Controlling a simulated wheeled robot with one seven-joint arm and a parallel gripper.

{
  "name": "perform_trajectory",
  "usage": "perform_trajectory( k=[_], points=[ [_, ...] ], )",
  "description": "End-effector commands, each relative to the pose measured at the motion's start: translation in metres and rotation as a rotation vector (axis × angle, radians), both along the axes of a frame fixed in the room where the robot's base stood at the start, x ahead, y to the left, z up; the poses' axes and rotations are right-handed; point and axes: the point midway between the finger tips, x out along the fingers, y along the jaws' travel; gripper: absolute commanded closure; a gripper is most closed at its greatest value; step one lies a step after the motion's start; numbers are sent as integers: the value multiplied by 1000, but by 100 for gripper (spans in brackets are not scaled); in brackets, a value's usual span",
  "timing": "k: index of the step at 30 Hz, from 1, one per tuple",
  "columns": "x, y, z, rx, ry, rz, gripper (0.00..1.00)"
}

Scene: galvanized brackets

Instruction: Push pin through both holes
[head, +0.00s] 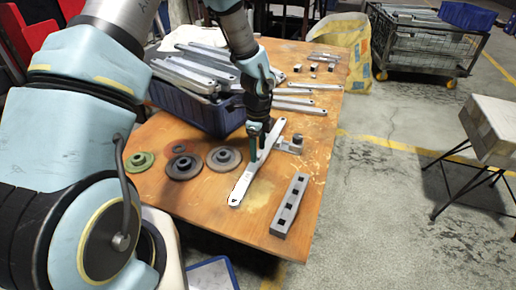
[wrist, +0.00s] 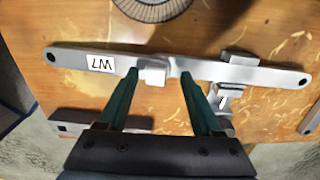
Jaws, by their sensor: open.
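A long flat galvanized bracket (head: 245,185) lies on the wooden table, with a hole at each end. In the wrist view the bracket (wrist: 210,70) runs across the picture and carries a white label marked "LM". My gripper (head: 257,152) is low over the middle of the bracket. In the wrist view its two green fingers (wrist: 158,74) are open, one on each side of a small metal piece (wrist: 153,72) at the bracket's near edge. I cannot tell whether they touch it, or whether it is the pin. A metal fitting (wrist: 224,97) sits beside the bracket, right of my fingers.
A grey bar with square holes (head: 290,205) lies at the table's front right. Several round discs (head: 184,166) lie left of the bracket. A blue bin (head: 205,115) full of metal bars stands behind them. More bars and small blocks lie at the back. The table's right edge is close.

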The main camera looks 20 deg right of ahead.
Motion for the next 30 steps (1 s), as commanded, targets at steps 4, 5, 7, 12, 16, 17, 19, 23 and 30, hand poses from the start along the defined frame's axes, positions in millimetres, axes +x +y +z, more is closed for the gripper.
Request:
perform_trajectory(
  k=[4, 5, 7, 12, 16, 17, 19, 23, 30],
  points=[
    [1, -1, 15, -4, -2, 2, 33],
    [1, 0, 20, -4, -2, 3, 33],
    [1, 0, 34, -3, -3, 2, 33],
    [1, 0, 69, -3, -3, 2, 33],
    [1, 0, 90, -2, -2, 1, 33],
    [1, 0, 93, -2, -2, 1, 33],
    [0, 0, 100, -1, -1, 1, 33],
    [0, 0, 107, -1, -1, 0, 33],
    [0, 0, 107, 0, 0, 0, 33]
  ],
)
